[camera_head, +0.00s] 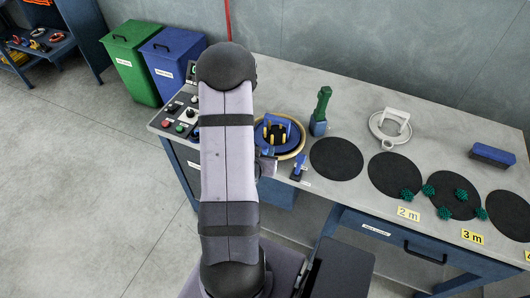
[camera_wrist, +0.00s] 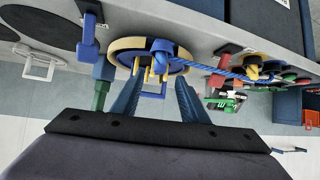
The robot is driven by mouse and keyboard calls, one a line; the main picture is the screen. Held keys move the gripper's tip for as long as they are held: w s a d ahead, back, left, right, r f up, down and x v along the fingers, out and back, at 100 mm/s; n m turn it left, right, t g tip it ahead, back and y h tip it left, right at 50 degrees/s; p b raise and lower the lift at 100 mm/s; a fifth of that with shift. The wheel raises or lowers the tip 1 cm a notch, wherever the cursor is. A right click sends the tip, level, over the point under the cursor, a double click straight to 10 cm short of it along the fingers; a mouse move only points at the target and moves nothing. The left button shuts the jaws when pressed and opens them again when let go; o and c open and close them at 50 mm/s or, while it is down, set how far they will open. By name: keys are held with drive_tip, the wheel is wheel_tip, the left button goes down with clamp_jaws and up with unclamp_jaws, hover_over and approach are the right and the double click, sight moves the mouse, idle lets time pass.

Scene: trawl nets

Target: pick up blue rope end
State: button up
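A blue rope (camera_wrist: 228,74) runs in the wrist view from a round holder to the right, past the control panel. Its end is hard to make out; a rounded blue piece (camera_wrist: 162,47) sits at the holder. The holder has a tan rim (camera_wrist: 122,44), a blue middle and yellow prongs, and also shows in the head view (camera_head: 297,151). My gripper (camera_wrist: 159,75) has its two dark blue fingers apart, with the holder seen beyond and between their tips. Nothing shows clasped.
A green-handled tool (camera_head: 322,108) and a small blue tool (camera_head: 299,167) stand near the holder. A control panel (camera_head: 181,118) lies left. Black discs (camera_head: 336,158), green knotted pieces (camera_head: 461,195) and a white ring fixture (camera_head: 378,128) are right.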

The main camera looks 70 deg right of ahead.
sight(265, 148)
drive_tip(key=shift+d+f, duration=0.1)
drive_tip(key=shift+p+x, duration=0.9)
drive_tip(key=shift+x, duration=0.35)
drive_tip(key=shift+p+x, duration=0.3)
drive_tip(key=shift+x, duration=0.9)
drive_tip(key=shift+s+f, duration=0.1)
drive_tip(key=shift+f, duration=0.1)
drive_tip(key=shift+c, duration=0.6)
clamp_jaws()
